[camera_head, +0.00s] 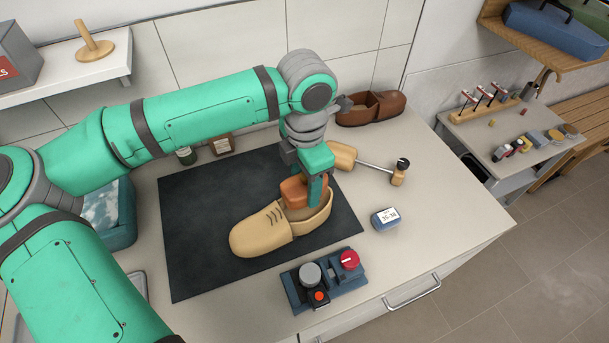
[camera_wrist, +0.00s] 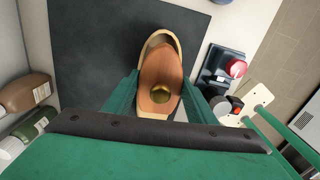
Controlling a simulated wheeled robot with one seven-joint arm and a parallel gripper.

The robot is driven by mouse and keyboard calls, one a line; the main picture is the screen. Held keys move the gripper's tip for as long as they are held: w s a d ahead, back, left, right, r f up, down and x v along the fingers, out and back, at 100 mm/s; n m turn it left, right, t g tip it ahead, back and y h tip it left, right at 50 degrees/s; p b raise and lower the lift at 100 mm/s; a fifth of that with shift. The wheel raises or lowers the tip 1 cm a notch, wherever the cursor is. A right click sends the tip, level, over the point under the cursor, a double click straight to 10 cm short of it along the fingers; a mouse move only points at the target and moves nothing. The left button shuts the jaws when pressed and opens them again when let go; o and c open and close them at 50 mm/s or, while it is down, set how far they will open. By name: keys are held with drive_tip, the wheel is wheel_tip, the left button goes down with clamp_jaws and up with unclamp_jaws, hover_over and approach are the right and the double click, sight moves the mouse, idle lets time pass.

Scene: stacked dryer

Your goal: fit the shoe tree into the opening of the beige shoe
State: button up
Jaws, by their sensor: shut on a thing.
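The beige shoe (camera_head: 262,232) lies on the dark mat with its toe toward the lower left and its opening toward my gripper. My gripper (camera_head: 306,188) points down over the opening and is shut on the orange-brown shoe tree (camera_head: 294,190). In the wrist view the shoe tree (camera_wrist: 157,72), with a brass knob (camera_wrist: 160,97), sits between the fingers and overlaps the shoe's opening; the beige shoe's rim (camera_wrist: 170,38) shows around its far end. In the head view its lower part appears inside the opening, but how deep it sits is hidden.
A wooden-handled tool with a metal rod (camera_head: 375,165) lies right of the mat (camera_head: 205,210). Brown shoes (camera_head: 370,107) stand at the back. The mat's left side is clear.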

sight(304, 191)
drive_tip(key=shift+f, duration=1.55)
drive_tip(key=shift+f, duration=0.95)
idle(0.6)
drive_tip(key=o, duration=1.3)
drive_tip(key=shift+w, duration=0.1)
wheel_tip(304, 191, up, 11)
drive_tip(key=shift+f, duration=0.15)
